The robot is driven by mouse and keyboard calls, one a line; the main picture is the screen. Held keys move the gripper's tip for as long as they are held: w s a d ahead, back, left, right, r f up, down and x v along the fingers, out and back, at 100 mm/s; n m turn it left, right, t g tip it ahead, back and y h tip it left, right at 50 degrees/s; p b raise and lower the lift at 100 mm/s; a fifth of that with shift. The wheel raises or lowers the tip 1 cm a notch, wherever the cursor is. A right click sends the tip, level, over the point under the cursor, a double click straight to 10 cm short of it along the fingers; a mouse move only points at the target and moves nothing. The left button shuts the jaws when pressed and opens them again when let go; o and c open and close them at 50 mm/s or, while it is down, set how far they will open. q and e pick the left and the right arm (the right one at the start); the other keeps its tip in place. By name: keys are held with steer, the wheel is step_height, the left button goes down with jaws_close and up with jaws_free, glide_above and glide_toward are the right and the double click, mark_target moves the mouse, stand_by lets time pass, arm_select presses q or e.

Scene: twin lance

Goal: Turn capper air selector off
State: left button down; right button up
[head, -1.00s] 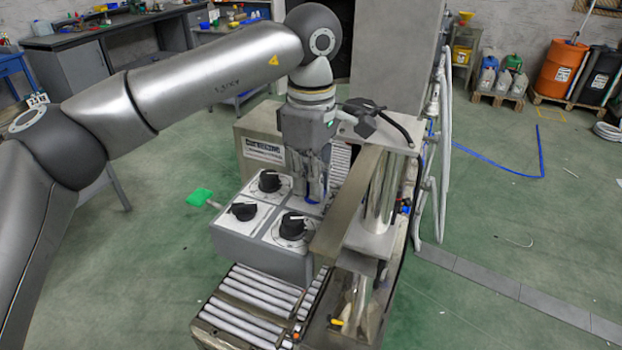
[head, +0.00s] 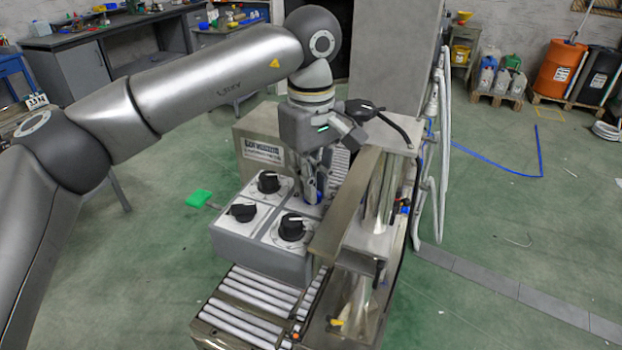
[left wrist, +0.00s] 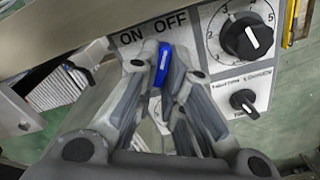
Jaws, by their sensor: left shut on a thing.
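The blue selector knob (left wrist: 161,66) shows in the left wrist view on a light panel, below the printed words ON and OFF. Its upper end leans slightly right and lies nearer the OFF print. My left gripper (left wrist: 165,72) has its fingertips on both sides of the knob and is shut on it. In the head view, my left gripper (head: 315,192) reaches down to the right-hand part of the grey control box (head: 258,255). The fingers hide most of the blue knob there. My right gripper is in neither current view.
Black dials (head: 292,227) stand on the box beside my gripper. A metal rail (head: 343,205) and a post with a black cable (head: 397,128) rise close on the right. A roller conveyor (head: 250,305) lies in front. Green floor is open at left.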

arm_select(q)
steer(key=c, duration=1.5)
jaws_free()
steer(key=shift+c, duration=0.2)
step_height(320, 180, up, 12)
